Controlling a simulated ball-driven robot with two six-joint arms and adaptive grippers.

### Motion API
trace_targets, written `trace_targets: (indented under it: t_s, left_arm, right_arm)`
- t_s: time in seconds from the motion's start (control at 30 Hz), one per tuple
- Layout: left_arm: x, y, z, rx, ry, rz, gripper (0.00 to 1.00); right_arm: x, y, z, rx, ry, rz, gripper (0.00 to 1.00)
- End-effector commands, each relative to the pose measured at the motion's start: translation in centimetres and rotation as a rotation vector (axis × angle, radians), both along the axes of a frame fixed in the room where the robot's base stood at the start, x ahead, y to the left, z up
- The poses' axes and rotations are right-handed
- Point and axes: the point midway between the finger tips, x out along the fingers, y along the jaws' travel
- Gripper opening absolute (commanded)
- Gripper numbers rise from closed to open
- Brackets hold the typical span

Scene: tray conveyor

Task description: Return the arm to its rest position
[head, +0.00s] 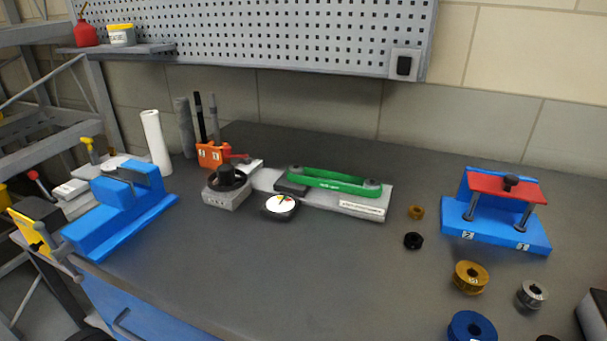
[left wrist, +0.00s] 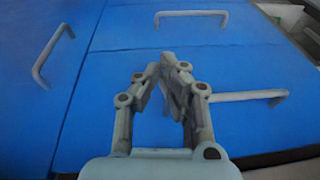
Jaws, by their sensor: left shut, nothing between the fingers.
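My left gripper (left wrist: 166,68) shows in the left wrist view, its two grey fingers brought together at the tips with nothing between them. It is in front of the blue cabinet fronts (left wrist: 100,125), which have several grey bar handles. I cannot tell whether the fingers touch the cabinet, but no contact shows. I cannot make out either gripper in the head view. My right gripper is not in view.
A dark workbench (head: 300,255) holds a blue vise (head: 120,215), a green-topped fixture (head: 335,182), a dial gauge (head: 281,206) and a blue stand with a red plate (head: 500,187). Loose rings, including a blue one (head: 472,326), lie at right. The bench's front middle is clear.

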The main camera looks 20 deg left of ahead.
Motion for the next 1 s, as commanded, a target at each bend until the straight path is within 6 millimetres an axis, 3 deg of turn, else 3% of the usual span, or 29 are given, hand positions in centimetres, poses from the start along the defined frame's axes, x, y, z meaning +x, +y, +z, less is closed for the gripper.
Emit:
trace_targets:
  t_s: [0.03, 0.2, 0.3, 0.4, 0.5, 0.63, 0.73, 1.0]
  left_arm:
    - [-0.7, 0.3, -3.5, 0.0, 0.02, 0.004, 0.0]
    - [-5.1, 1.2, -15.5, -0.003, 0.07, 0.017, 0.0]
    - [-9.3, 1.6, -21.6, -0.006, 0.101, 0.024, 0.0]
    - [-13.6, 1.8, -26.2, -0.008, 0.126, 0.031, 0.0]
    - [-17.3, 1.9, -28.9, -0.01, 0.144, 0.036, 0.0]
    - [-20.3, 1.9, -30.6, -0.012, 0.156, 0.039, 0.0]
    - [-21.3, 1.9, -30.9, -0.013, 0.16, 0.04, 0.0]
    - [-21.3, 1.9, -30.9, -0.013, 0.16, 0.04, 0.0]
  right_arm:
    - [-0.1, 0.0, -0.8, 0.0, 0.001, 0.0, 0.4]
    - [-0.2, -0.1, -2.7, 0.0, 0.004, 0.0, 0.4]
    - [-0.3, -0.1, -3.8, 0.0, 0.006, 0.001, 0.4]
    - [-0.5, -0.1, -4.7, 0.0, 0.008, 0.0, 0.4]
    - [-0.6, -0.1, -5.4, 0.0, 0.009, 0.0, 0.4]
    - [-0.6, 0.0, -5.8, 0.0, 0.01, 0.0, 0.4]
    - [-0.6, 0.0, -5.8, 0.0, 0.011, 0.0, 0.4]
    - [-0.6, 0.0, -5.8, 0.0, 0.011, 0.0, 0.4]
